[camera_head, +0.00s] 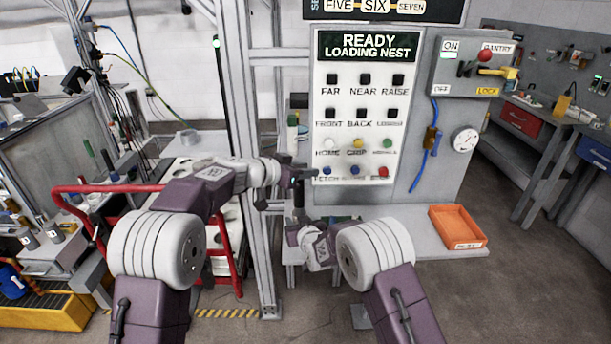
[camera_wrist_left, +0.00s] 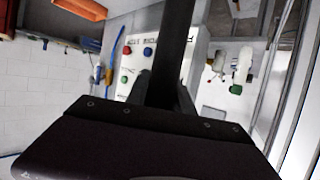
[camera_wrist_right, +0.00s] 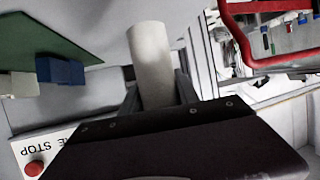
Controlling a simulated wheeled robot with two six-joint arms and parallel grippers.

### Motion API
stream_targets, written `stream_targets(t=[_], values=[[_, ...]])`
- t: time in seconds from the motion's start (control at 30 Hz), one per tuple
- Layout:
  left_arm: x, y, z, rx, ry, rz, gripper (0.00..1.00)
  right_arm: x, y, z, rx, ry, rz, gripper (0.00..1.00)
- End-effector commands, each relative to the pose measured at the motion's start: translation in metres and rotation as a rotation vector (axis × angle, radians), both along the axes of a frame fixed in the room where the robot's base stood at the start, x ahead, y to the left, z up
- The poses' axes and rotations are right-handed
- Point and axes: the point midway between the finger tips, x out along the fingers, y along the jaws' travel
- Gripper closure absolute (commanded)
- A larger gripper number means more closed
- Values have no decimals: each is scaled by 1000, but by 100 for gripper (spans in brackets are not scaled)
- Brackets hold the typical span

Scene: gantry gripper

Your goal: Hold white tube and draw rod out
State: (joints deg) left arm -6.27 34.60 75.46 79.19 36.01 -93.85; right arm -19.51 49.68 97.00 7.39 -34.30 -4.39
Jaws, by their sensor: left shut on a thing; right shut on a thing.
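My left gripper (camera_head: 300,180) is in front of the lower left corner of the button panel. In the left wrist view it is shut on a dark rod (camera_wrist_left: 173,45), which runs up between its fingers. My right gripper (camera_wrist_right: 158,92) is shut on a white tube (camera_wrist_right: 151,60), seen in the right wrist view. In the head view the right wrist is below the left gripper, and its fingers and the tube are mostly hidden. I cannot tell whether the rod is still inside the tube.
The button panel (camera_head: 326,105) stands close behind the grippers. A grey shelf with an orange tray (camera_head: 458,227) is to the right. A metal post (camera_head: 262,240) and a red tubular frame (camera_head: 232,245) stand on the left. A red stop button (camera_wrist_right: 34,168) shows in the right wrist view.

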Motion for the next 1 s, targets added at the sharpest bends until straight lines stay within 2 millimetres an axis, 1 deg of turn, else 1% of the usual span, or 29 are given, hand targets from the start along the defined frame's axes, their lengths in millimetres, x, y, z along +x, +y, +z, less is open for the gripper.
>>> stream_targets(t=[0.1,0.43,0.83,1.0], values=[[0,0,5,-1,0,0,100,0,0,-1,-1,3,0,100],[0,0,6,-1,1,-1,100,0,0,-1,-1,2,0,100],[0,0,30,-1,0,-1,100,0,0,0,0,1,0,100],[0,0,35,-1,2,0,100,0,0,0,0,1,0,100]])
